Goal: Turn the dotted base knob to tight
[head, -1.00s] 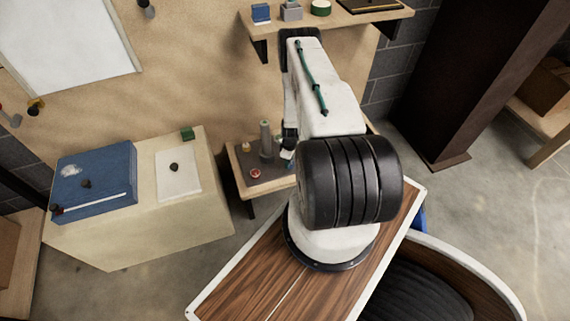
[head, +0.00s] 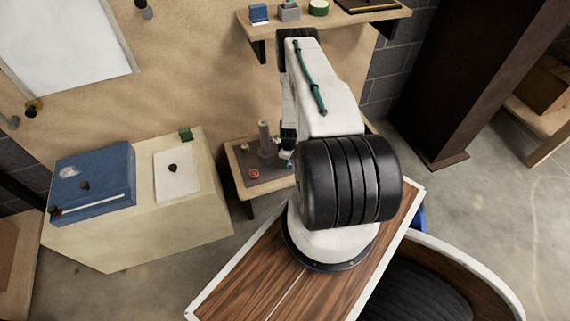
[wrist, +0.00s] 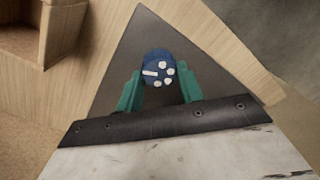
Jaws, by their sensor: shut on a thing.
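The dotted knob (wrist: 156,64) is blue with several white dots and one white bar on its face. In the wrist view it sits between the two green fingers of my gripper (wrist: 160,78), which is shut on it. The white bar lies on the left side of the face, nearly level in the picture, with the dots to its right and below. In the head view my arm hides most of the gripper, which is at the right part of the low wooden shelf (head: 233,165).
On the low shelf's grey plate stand a grey post (head: 264,138), a red knob (head: 254,174) and a small yellowish piece (head: 244,147), left of my gripper. A beige cabinet with a blue box (head: 97,180) is further left. An upper shelf (head: 345,19) hangs above.

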